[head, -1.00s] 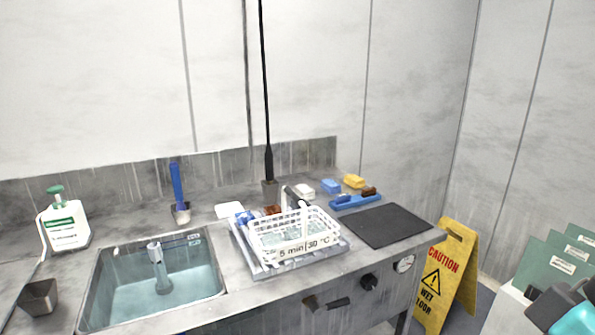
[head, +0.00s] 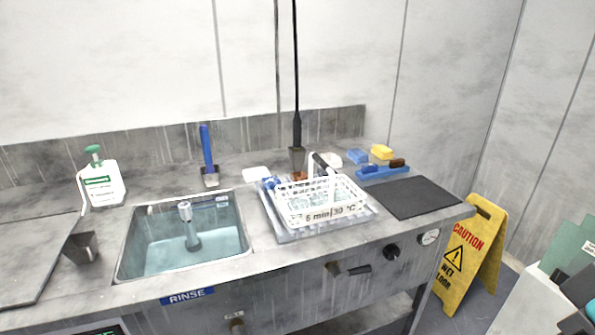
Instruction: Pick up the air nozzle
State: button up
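A black slim piece on a thin black hose, which I take for the air nozzle (head: 297,130), hangs upright behind the white basket. The hose runs up out of the top of the picture. The lower end of the nozzle sits in or right at a small grey-brown holder (head: 297,160) on the counter; the exact fit is too small to tell.
A white wire basket (head: 348,212) on a tray stands in front of the nozzle. A water-filled sink (head: 130,262) is left. Blue and yellow blocks (head: 381,152) and a dark mat (head: 435,200) lie right. A yellow caution sign (head: 462,258) stands beside the counter.

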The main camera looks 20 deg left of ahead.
aim_at(296, 120)
jog(key=z, duration=0.5)
jog(key=k, duration=0.6)
jog(key=z, duration=0.3)
jog(key=i, duration=1.15)
jog(key=u, duration=1.1)
jog(key=i, duration=0.95)
jog(key=u, duration=1)
